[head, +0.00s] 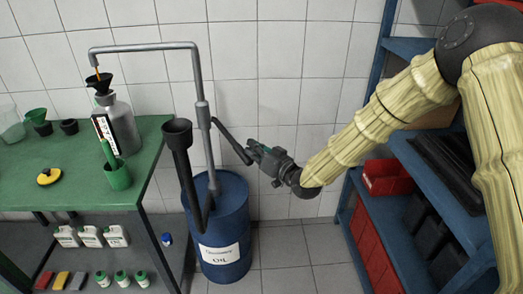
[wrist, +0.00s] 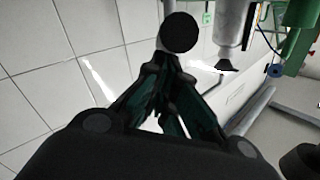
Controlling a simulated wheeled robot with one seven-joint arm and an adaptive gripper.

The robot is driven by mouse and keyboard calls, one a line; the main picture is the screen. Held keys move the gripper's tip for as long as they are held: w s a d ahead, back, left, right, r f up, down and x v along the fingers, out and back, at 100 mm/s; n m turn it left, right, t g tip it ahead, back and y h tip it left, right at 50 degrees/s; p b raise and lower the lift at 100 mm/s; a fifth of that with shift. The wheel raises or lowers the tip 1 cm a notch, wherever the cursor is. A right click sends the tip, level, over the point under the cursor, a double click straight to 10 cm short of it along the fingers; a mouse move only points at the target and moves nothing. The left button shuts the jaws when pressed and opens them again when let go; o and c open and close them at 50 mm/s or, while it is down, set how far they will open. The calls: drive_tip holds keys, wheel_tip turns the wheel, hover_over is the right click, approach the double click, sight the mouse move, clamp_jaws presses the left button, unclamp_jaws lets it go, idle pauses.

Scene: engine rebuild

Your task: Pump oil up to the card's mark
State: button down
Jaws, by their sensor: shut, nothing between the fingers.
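A blue oil drum (head: 232,215) stands on the floor with a grey hand pump (head: 203,120) rising from it. The pump's pipe runs left over the green table and ends above a black funnel (head: 99,82) in a grey bottle (head: 122,130). A thin orange-brown stream shows between spout and funnel. A white strip (head: 105,135) with dark markings is on the bottle's front; its level cannot be read. The black pump lever (head: 232,141) slants down right to my gripper (head: 254,150). My gripper is shut, its fingertips at the lever's round end (wrist: 179,32); contact is unclear.
A black funnel on a pipe (head: 177,135) stands left of the pump. The green table (head: 70,190) holds a green cup (head: 117,174), a yellow-and-black round item (head: 49,176) and small funnels. Blue shelves (head: 400,190) with red bins stand right. Floor right of the drum is clear.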

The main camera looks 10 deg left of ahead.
drive_tip(key=shift+s+f, duration=0.1)
drive_tip(key=shift+f, duration=0.5)
drive_tip(key=shift+s+f+b, duration=0.15)
drive_tip(key=shift+f+b, duration=0.1)
drive_tip(key=shift+b, duration=0.05)
drive_tip(key=s+d+r, duration=0.4)
drive_tip(key=d, duration=0.6)
drive_tip(key=shift+s, duration=0.25)
idle(0.9)
